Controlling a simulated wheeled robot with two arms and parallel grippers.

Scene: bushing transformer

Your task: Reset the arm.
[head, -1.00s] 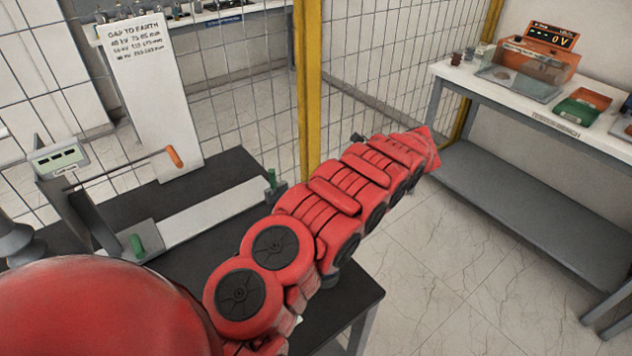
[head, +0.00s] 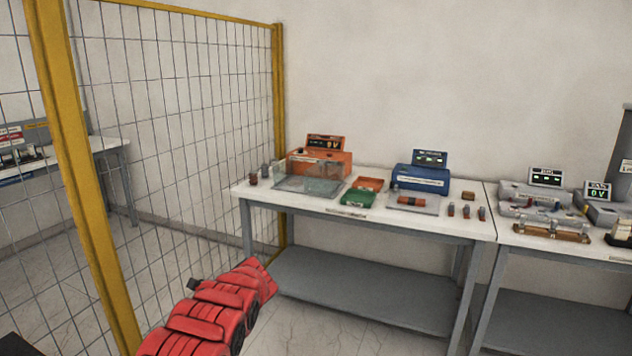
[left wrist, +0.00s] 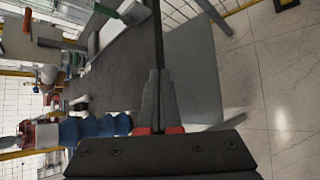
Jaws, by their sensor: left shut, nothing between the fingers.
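My left gripper (left wrist: 159,76) is at the middle of the left wrist view. Its two dark fingers are pressed together, with red pads at their base and nothing between them. A red arm of mine (head: 215,310) comes up from the bottom in the head view. Its far end is near the yellow fence post and in front of the bench, and no fingers can be made out there. My right gripper is in neither view.
A bench (head: 420,226) holds an orange instrument (head: 318,163), a blue instrument (head: 420,180) and green tray (head: 357,198). A second bench (head: 590,256) stands to its right. A wire fence with yellow posts (head: 85,190) fills the left. A dark tabletop (left wrist: 110,75) shows in the wrist view.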

